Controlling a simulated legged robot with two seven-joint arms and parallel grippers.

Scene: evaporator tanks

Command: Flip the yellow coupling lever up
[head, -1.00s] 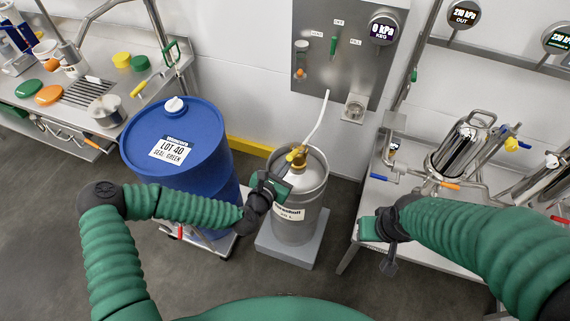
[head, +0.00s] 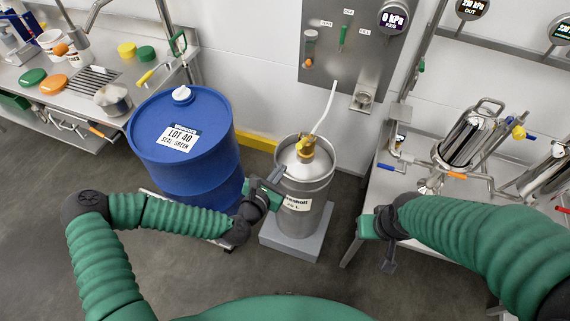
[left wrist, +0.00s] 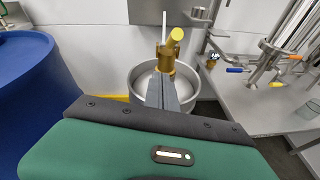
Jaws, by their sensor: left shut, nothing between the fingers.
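The steel keg (head: 305,187) stands on a grey block, with a brass coupling on its top. The yellow coupling lever (head: 306,142) sits on that coupling. In the left wrist view the lever (left wrist: 177,34) points upward above the brass coupling (left wrist: 166,58), and its rounded end faces me. My left gripper (head: 274,187) is shut and empty at the left side of the keg, below the lever and apart from it. Its fingers (left wrist: 164,88) overlap the coupling's lower part in the left wrist view. My right gripper (head: 382,237) hangs right of the keg; its fingers are unclear.
A blue drum (head: 182,145) stands close to the left of the keg. A white hose (head: 326,108) runs from the coupling up to the wall panel (head: 345,40). A steel bench (head: 372,196) with pipework stands to the right. Bare floor lies in front.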

